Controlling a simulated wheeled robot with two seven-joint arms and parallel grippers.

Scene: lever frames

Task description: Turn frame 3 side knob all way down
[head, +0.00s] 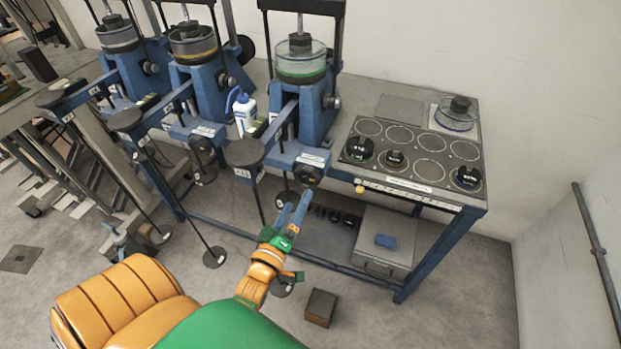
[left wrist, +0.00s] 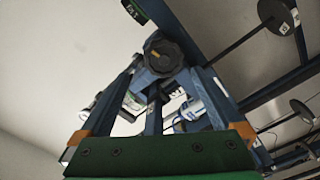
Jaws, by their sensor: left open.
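Three blue lever frames stand in a row along the bench. The rightmost frame (head: 285,125) has a clear round dish with a green rim on top. Small knobs (head: 331,102) sit on its right side, and a black knob (head: 309,175) sits low at its front. I cannot read which frame is numbered 3. My left gripper (head: 296,200) is open and empty, its blue fingers pointing up just below the front knob. In the left wrist view a dark lobed knob (left wrist: 165,54) shows between and beyond the fingertips; contact cannot be told. My right gripper is not in view.
A black-topped panel (head: 430,172) with round discs and black weights lies on the bench to the right. A white bottle (head: 243,110) stands between the frames. Lever arms with hanging rods reach out at the left. Below are a grey box (head: 375,262) and a dark block (head: 320,307).

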